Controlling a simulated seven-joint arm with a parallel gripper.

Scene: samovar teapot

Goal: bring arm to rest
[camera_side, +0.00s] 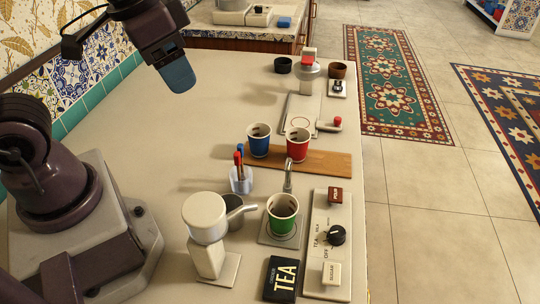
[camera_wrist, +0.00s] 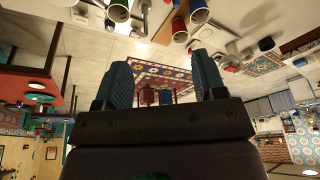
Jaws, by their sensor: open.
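My gripper (camera_side: 178,76) is raised over the far left part of the counter in the side view, clear of every object. In the wrist view its two blue fingers (camera_wrist: 165,84) stand wide apart with nothing between them. The wrist view is upside down and looks out across the room. The counter (camera_side: 150,140) lies below my gripper. My gripper touches nothing.
Blue (camera_side: 259,142), red (camera_side: 298,146) and green (camera_side: 282,215) cups stand on the counter's right side. Near them are a white dispenser (camera_side: 205,218), a black TEA box (camera_side: 281,279) and a control panel (camera_side: 328,245). The tiled wall (camera_side: 92,75) is at left.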

